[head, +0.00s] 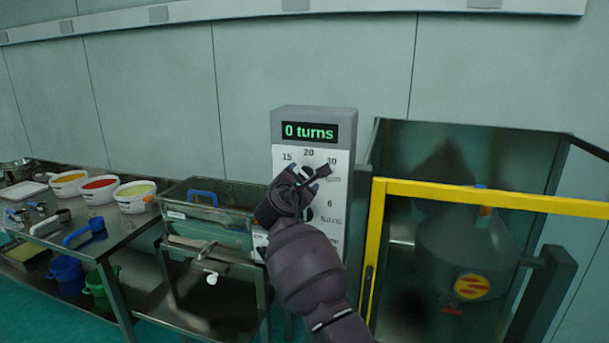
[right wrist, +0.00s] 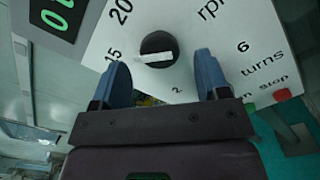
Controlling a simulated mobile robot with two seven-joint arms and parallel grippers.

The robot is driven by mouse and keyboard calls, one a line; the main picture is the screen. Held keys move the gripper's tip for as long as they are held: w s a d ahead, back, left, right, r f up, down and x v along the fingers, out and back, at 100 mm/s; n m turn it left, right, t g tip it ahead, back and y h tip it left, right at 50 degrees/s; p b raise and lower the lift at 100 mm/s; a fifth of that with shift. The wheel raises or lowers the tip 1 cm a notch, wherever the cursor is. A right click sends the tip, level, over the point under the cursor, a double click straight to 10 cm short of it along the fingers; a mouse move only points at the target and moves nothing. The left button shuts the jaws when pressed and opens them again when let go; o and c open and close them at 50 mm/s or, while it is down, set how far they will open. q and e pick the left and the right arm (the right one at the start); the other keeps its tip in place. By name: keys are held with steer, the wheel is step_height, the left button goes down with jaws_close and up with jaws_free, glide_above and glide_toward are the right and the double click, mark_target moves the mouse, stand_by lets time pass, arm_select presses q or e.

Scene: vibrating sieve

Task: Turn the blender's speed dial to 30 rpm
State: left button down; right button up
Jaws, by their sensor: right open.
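The grey control panel (head: 313,115) stands against the wall, and its green display (head: 309,132) reads "0 turns". The speed dial (right wrist: 158,50) is a round black knob with a white bar, beside the marks 15 and 20 and the label rpm. The bar lies roughly crosswise in the right wrist view; I cannot tell which mark it indicates. My right gripper (head: 311,176) is open in front of the panel and largely covers the dial in the head view. Its blue fingertips (right wrist: 160,72) are spread to either side, just below the knob in the wrist view, with no clear contact. My left gripper is not in view.
A lower black knob (head: 308,214) sits by the turns scale. A red button (right wrist: 282,95) marked stop is near the right fingertip. A yellow-framed enclosure (head: 480,195) with a grey vessel (head: 468,255) stands right; a metal table (head: 125,235) with bowls stands left.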

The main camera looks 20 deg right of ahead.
mark_target(305, 175)
steer(key=shift+x, duration=1.5)
steer(key=shift+c, duration=0.3)
steer(key=c, duration=0.8)
steer(key=shift+c, duration=0.2)
